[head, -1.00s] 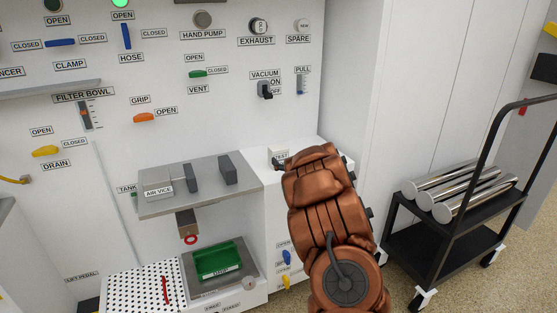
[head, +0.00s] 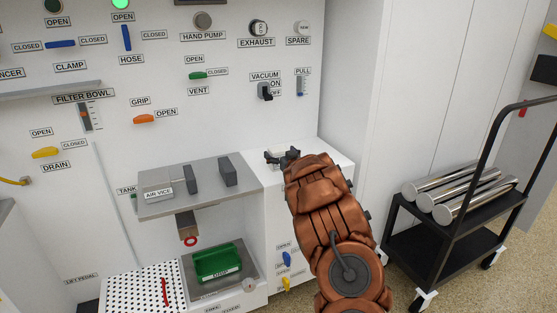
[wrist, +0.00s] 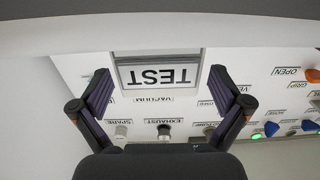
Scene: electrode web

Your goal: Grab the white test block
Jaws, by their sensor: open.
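The white test block (wrist: 158,76) shows in the wrist view with its TEST label upside down, between my two spread dark fingers. Gaps show between the block and each finger. My gripper (head: 282,156) is open and empty, at the end of my copper-coloured arm. In the head view it is at the white counter on the right of the panel. The block (head: 278,149) is mostly hidden there behind the fingers, with a little of its white surface showing.
The white counter (head: 325,163) has bare room to the right of the gripper. A grey shelf with the air vice (head: 158,190) lies to its left. The wall panel with switches rises behind. A black cart (head: 412,240) with metal cylinders stands at the right.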

